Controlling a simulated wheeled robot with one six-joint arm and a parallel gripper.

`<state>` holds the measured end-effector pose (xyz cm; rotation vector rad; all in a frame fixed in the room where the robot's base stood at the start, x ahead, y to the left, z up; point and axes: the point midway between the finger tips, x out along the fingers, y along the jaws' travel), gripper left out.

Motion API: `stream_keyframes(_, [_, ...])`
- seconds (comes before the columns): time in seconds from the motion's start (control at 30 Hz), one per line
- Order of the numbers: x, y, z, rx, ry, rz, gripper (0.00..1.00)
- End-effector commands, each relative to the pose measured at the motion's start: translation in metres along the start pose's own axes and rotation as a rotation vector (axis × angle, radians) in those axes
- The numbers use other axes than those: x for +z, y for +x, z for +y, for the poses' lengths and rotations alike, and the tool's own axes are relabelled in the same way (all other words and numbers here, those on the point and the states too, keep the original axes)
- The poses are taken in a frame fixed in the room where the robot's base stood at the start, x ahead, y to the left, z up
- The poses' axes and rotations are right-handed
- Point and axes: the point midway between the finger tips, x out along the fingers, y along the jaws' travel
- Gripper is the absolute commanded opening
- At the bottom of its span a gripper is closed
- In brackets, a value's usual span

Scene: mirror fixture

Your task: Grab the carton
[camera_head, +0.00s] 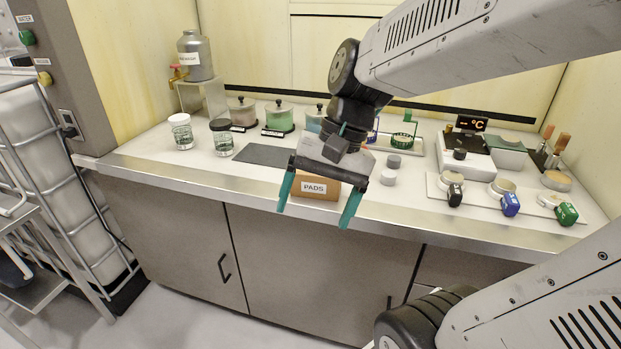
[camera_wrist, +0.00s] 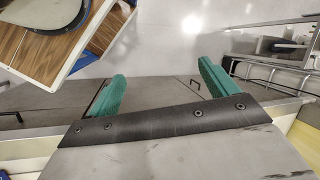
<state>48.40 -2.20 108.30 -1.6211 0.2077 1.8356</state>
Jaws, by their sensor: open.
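The carton (camera_head: 316,188) is a small brown box with a white label reading PADS. It sits near the front edge of the counter, in the head view's middle, partly covered by my gripper. My gripper (camera_head: 313,217) is open and empty, its two teal fingers spread to either side of the carton in the picture. The fingertips point down and overlap the counter's front edge and the cabinet face; I cannot tell their exact distance from the carton. In the wrist view my gripper (camera_wrist: 162,70) shows both fingers apart with only floor and cabinet between them; the carton is not visible there.
A dark mat (camera_head: 265,155) lies left of the carton, with lidded jars (camera_head: 278,117) behind. Two glass jars stand left. Small grey cylinders (camera_head: 389,177) stand right of the gripper. A tray (camera_head: 433,187) with colored tagged items lies further right. A metal rack stands left of the counter.

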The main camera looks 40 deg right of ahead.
Motion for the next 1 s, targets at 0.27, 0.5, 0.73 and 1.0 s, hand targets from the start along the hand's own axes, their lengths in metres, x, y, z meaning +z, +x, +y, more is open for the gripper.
stream_keyframes(0.27, [-0.122,0.002,0.003,-0.431,0.757,-0.226,0.85])
stream_keyframes(0.5, [-0.227,-0.004,0.061,-0.789,1.277,-0.367,0.85])
stream_keyframes(0.73, [-0.266,-0.006,0.097,-0.945,1.468,-0.421,0.85])
stream_keyframes(1.0, [-0.276,0.010,0.080,-0.955,1.481,-0.426,0.85])
